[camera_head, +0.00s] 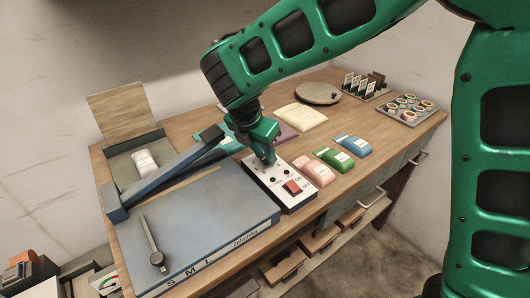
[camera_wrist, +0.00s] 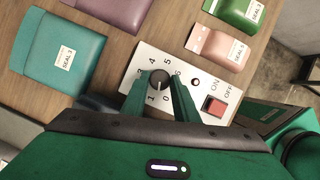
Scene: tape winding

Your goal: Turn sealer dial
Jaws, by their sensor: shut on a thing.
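The sealer's white control panel (camera_head: 299,198) is at the right end of the blue-grey sealer (camera_head: 195,225). In the wrist view the panel (camera_wrist: 210,82) shows a round dark dial (camera_wrist: 159,78) with numbers around it. My gripper (camera_head: 267,158) points down over the panel in the head view and hides the dial there. In the wrist view my gripper's fingers (camera_wrist: 160,90) stand on either side of the dial and are shut on it. The dial's light pointer line faces down in the picture, between 1 and 0.
A red power switch (camera_head: 292,188) marked ON and OFF sits beside the dial, with a small red indicator (camera_wrist: 195,81). Pink (camera_head: 313,171), green (camera_head: 333,158) and blue (camera_head: 352,145) pouches lie to the right. A teal pouch (camera_wrist: 65,53) lies at the left. A long sealer arm (camera_head: 165,175) is close by.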

